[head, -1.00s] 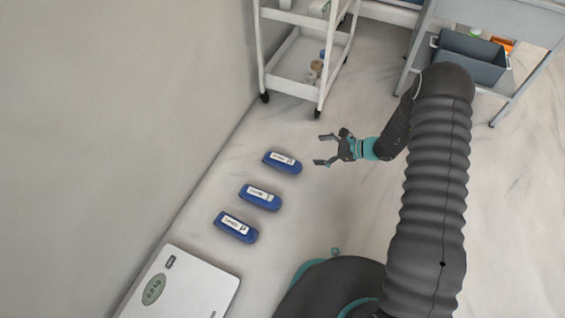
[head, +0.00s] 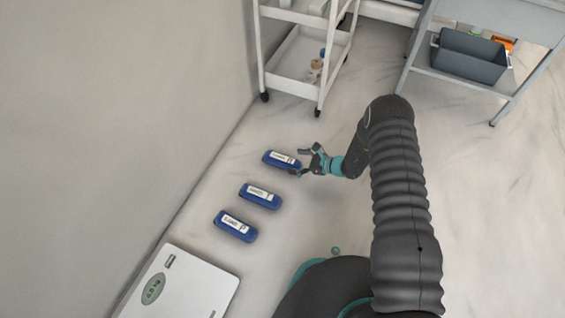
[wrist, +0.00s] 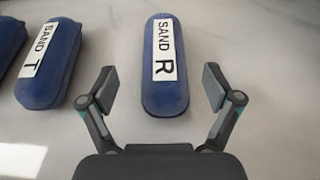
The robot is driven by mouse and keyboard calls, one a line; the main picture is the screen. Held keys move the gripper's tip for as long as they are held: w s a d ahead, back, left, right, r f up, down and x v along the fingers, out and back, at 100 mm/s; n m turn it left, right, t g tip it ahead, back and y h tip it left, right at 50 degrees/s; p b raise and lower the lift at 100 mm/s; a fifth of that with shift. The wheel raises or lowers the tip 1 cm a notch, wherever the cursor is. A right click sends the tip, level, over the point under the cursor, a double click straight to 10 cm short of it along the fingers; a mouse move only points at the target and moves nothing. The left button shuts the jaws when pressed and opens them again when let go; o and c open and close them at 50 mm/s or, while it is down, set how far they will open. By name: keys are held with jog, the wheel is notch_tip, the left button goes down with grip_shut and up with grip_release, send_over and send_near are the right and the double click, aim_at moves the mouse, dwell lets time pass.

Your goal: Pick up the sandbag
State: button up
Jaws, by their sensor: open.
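Several blue sandbags with white labels lie on the floor. The far one (head: 281,160), labelled "SAND R", also shows in the wrist view (wrist: 165,92), upright in the picture and centred ahead of the fingers. A middle sandbag (head: 260,196), labelled "SAND T" in the wrist view (wrist: 50,65), lies to its left there. A near sandbag (head: 235,226) lies beyond it and shows only in part at the wrist view's left edge. My gripper (head: 302,161) is open and empty at the right end of the far sandbag. In the wrist view its fingers (wrist: 160,88) are spread wider than that sandbag.
A white scale (head: 190,285) lies on the floor at the lower left, along the wall. A white trolley (head: 295,72) stands behind the sandbags. A grey table with a dark bin (head: 468,58) stands at upper right. Floor right of my arm is clear.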

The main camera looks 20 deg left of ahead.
aim_at(285, 158)
jog(key=shift+w+b+x, duration=0.15)
jog(key=shift+x, duration=1.2)
jog(key=shift+w+b+x, duration=0.1)
jog(key=shift+b+x, duration=0.05)
jog(key=shift+x, duration=1.2)
jog(key=c, duration=1.5)
grip_shut()
jog(key=shift+r, duration=0.1)
jog(key=shift+r, duration=0.1)
